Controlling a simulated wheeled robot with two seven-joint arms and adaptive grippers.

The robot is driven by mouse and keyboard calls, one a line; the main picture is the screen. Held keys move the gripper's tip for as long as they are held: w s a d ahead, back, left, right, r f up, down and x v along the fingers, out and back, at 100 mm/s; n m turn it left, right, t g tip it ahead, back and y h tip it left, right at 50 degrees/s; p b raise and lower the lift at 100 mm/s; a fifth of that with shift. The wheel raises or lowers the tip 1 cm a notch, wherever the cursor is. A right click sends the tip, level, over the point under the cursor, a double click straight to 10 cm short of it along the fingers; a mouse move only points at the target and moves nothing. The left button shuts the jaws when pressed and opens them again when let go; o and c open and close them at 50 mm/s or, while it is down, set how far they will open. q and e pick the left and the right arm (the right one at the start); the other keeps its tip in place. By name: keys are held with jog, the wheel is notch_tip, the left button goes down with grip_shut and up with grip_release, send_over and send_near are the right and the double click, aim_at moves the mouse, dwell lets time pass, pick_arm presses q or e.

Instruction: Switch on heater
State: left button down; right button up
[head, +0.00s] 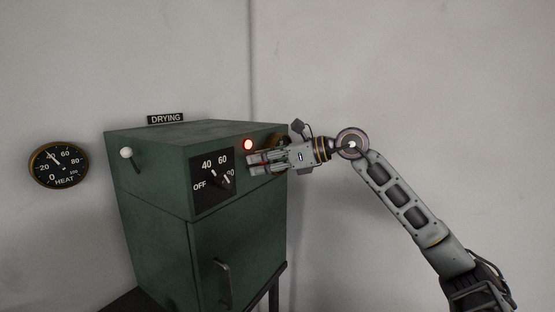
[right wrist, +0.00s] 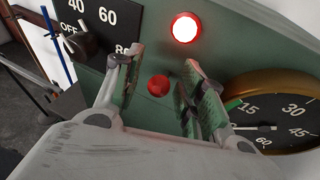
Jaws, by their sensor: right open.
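The heater is a green cabinet (head: 240,240) under a DRYING sign (head: 166,119). Its black dial plate (head: 209,170) reads OFF, 40, 60, 80 and carries a dark knob (head: 223,182), which also shows in the right wrist view (right wrist: 82,43). A round red lamp (head: 248,144) glows on the front, and it shows bright in the right wrist view (right wrist: 185,27). Below it a smaller red button (right wrist: 158,85) appears between my fingers. My right gripper (head: 251,164) is open and empty, close to the panel right of the knob. Contact cannot be told. My left gripper is out of view.
A brass-rimmed dial (right wrist: 275,110) numbered 15 to 60 is right of the fingers. A round HEAT gauge (head: 59,165) hangs on the left wall. A white-knobbed lever (head: 127,154) is on the cabinet's left side. A door handle (head: 223,281) juts out below.

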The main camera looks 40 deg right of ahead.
jog(key=v, duration=1.2)
dwell(0.6)
jog(key=shift+w+a+f, duration=0.1)
dwell(0.4)
